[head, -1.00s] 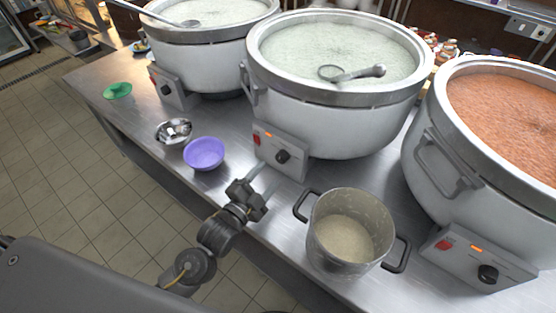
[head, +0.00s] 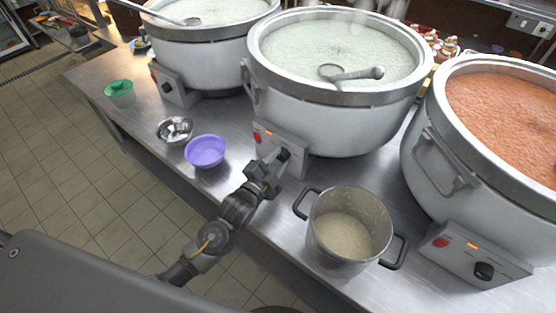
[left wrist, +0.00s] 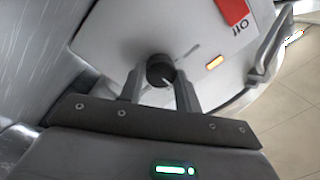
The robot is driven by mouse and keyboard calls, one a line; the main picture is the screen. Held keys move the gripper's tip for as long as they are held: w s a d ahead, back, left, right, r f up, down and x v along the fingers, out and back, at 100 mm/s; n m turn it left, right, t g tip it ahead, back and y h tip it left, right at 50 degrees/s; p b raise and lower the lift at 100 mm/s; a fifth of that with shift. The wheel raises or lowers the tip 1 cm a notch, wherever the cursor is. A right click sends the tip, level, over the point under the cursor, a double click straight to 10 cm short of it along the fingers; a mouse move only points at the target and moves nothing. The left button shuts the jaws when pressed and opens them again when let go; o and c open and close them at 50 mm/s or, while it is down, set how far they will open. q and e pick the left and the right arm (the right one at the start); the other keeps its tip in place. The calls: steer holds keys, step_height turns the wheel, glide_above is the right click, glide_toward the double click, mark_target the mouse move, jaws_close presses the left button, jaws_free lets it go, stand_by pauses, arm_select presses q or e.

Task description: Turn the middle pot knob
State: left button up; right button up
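The middle pot (head: 335,125) is a large white stockpot with a steel rim, full of pale congee, with a ladle (head: 350,72) on top. Its control box (head: 298,140) faces me, with a red switch and a lit orange lamp. The black round knob (left wrist: 160,70) shows in the left wrist view with a light pointer line. My left gripper (head: 278,157) is at the control box; in the left wrist view its two fingers (left wrist: 158,82) stand on either side of the knob, with a small gap on the left. My right gripper is not in view.
A small steel pot (head: 348,235) with two handles stands right of my left gripper. A purple bowl (head: 206,151), a steel bowl (head: 174,130) and a green container (head: 119,92) are on the counter's left. Large pots stand on both sides.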

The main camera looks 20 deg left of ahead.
arm_select(q)
steer(key=c, duration=0.3)
steer(key=shift+r, duration=0.1)
steer(key=shift+r+n+p, duration=0.1)
steer(key=shift+n+p, duration=0.8)
steer(key=shift+n, duration=0.2)
steer(key=n+p, duration=0.2)
steer(key=n, duration=0.1)
steer(key=shift+n, duration=0.3)
steer(key=n+g+p, duration=0.1)
steer(key=n+p, duration=0.1)
steer(key=n, duration=0.2)
steer(key=shift+a+r, duration=0.1)
steer(key=shift+w+n+h+p, duration=0.1)
steer(key=shift+n+h+p, duration=0.2)
steer(key=shift+n+p, duration=1.05)
steer(key=shift+n+b, duration=0.3)
steer(key=shift+n, duration=0.25)
